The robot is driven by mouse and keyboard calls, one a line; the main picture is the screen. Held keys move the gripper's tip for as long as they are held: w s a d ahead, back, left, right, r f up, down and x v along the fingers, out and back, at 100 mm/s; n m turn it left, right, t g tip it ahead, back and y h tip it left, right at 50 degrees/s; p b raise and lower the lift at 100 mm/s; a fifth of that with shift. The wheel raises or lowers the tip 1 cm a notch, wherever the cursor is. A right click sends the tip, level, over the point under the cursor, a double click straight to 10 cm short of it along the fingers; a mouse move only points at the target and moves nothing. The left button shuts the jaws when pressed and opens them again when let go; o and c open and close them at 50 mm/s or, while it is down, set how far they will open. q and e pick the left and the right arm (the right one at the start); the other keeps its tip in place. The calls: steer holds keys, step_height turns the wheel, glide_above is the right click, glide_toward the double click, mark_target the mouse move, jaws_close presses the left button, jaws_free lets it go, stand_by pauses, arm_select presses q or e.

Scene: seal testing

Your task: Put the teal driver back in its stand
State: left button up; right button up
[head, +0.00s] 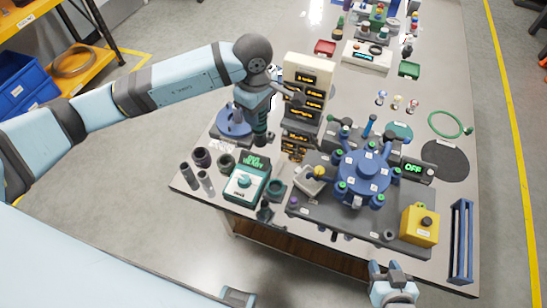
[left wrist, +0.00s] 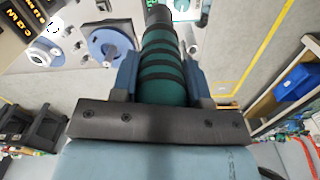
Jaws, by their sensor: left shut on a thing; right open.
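The teal driver (left wrist: 165,68) has a ribbed grip with dark bands and a dark nose pointing away from my left wrist. My left gripper (head: 262,113) is shut on it, with one finger on each side of the grip. In the head view the driver (head: 260,128) hangs roughly upright, between the blue disc and the display tower. My right gripper (head: 385,267) is open and empty beyond the bench's near edge.
The display tower (head: 305,95) stands close to the right of my left gripper. The blue disc fixture (head: 234,121) is close to its left. A teal box with a knob (head: 246,181), dark tubes (head: 203,158) and the blue rotary fixture (head: 364,172) crowd the near bench.

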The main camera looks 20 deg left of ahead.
arm_select(q)
steer(key=s+d+f+n+b, duration=0.1)
steer(key=d+f+n+b, duration=0.1)
steer(key=f+n, duration=0.6)
steer(key=s+d+f+n+b, duration=0.2)
steer(key=d+f+n+b, duration=0.1)
steer(key=f+n, duration=0.6)
steer(key=shift+s+d+f+n, duration=0.15)
steer(key=shift+d+n, duration=0.2)
steer(key=shift+n, duration=0.75)
steer(key=shift+f+b, duration=0.2)
steer(key=shift+b, duration=0.2)
